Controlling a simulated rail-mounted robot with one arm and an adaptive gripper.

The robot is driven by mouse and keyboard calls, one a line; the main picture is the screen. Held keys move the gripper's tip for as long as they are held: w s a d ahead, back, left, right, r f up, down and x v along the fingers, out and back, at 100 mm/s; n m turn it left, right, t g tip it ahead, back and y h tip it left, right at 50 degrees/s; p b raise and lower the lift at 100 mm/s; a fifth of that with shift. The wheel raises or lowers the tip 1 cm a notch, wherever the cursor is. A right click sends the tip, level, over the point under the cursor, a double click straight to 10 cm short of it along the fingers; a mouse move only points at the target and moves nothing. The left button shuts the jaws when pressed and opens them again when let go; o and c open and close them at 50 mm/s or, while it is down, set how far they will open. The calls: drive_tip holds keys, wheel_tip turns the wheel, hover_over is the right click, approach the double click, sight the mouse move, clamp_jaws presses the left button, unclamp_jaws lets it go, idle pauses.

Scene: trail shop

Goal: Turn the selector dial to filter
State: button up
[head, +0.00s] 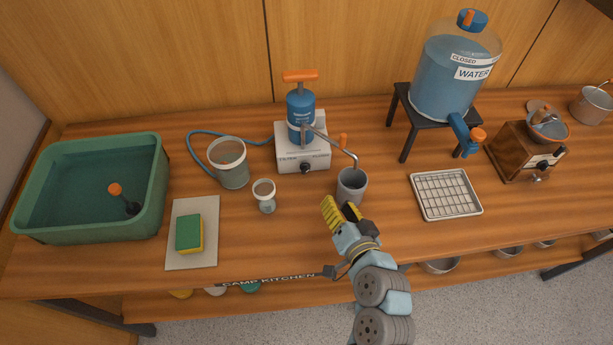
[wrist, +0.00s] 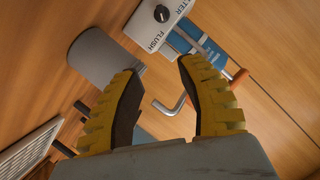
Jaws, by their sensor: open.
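The selector dial (head: 305,167) is a small black knob on the front of the white filter base (head: 290,157), at the middle of the counter. In the wrist view the dial (wrist: 161,13) shows near the top, with a white pointer mark, between the word FLUSH and a partly cut-off word ending in TER. Which label the mark points to I cannot tell. My gripper (head: 340,212) has yellow fingers and is open and empty, in front of the grey cup and apart from the dial. In the wrist view the gripper's fingers (wrist: 158,95) stand wide apart.
A grey cup (head: 351,188) stands under the metal spout (head: 335,145), between my gripper and the filter. A small jar (head: 264,196) and a larger container (head: 229,165) stand to the left. A drying rack (head: 446,195) lies to the right, below the water jug (head: 455,75).

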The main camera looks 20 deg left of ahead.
sight(307, 171)
drive_tip(key=shift+n+g, duration=0.4)
drive_tip(key=shift+g, duration=0.1)
drive_tip(key=x, duration=0.5)
drive_tip(key=s+a+b+x, duration=0.1)
drive_tip(key=x, duration=1.1)
drive_tip(key=shift+a+f, duration=0.25)
drive_tip(key=shift+f, duration=0.05)
drive_tip(key=shift+s, duration=0.1)
clamp_jaws()
